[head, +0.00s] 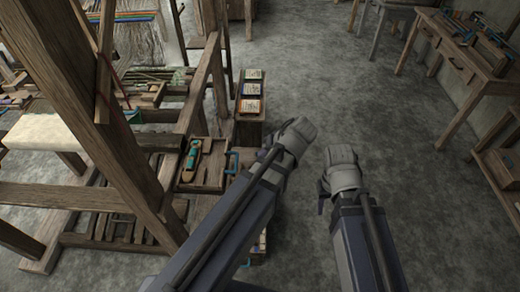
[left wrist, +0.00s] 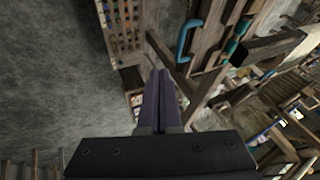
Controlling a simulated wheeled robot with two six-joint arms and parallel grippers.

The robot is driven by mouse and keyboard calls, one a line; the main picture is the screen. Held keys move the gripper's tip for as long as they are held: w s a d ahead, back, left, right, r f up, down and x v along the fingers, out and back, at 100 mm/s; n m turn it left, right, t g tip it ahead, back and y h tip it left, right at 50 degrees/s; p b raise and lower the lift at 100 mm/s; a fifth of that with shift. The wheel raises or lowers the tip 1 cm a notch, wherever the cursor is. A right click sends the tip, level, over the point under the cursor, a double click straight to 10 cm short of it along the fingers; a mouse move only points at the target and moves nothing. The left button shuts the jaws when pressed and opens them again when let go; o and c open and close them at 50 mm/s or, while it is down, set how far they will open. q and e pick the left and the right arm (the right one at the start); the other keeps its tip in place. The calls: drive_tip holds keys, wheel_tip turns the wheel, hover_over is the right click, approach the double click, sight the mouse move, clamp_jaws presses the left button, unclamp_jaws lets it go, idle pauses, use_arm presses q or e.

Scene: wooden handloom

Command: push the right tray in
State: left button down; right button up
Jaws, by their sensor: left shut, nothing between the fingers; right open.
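The right tray (head: 208,177) is a shallow wooden tray at the side of the loom, with a blue handle (head: 232,162) on its right end. A wooden shuttle with teal thread (head: 193,158) lies in it. The tray and its blue handle (left wrist: 187,40) also show at the top of the left wrist view. My left gripper (head: 264,155) is shut and empty, to the right of the handle. Its fingers (left wrist: 160,75) appear apart from the handle in the left wrist view. My right gripper (head: 321,194) is further right over bare floor; its fingers are mostly hidden.
The loom's thick wooden posts (head: 110,120) stand left of the tray. A narrow wooden stand with small labelled boxes (head: 252,90) is just behind it. A workbench with tools (head: 470,45) is at the far right. The grey floor between is clear.

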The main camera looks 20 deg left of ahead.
use_arm(q)
drive_tip(key=shift+s+d+r, duration=0.1)
drive_tip(key=shift+d+r, duration=0.15)
drive_tip(key=shift+r, duration=0.25)
drive_tip(key=s+d+f+m+g+h, duration=0.1)
drive_tip(key=s+d+f+m+h, duration=0.1)
drive_tip(key=s+d+m, duration=0.2)
drive_tip(key=s+d+f+m+g+h, duration=0.1)
drive_tip(key=s+d+m+h, duration=0.2)
drive_tip(key=s+d, duration=0.4)
drive_tip(key=shift+f+m+g, duration=0.35)
drive_tip(key=shift+m+g, duration=0.05)
drive_tip(key=shift+m, duration=0.1)
drive_tip(key=shift+s, duration=0.1)
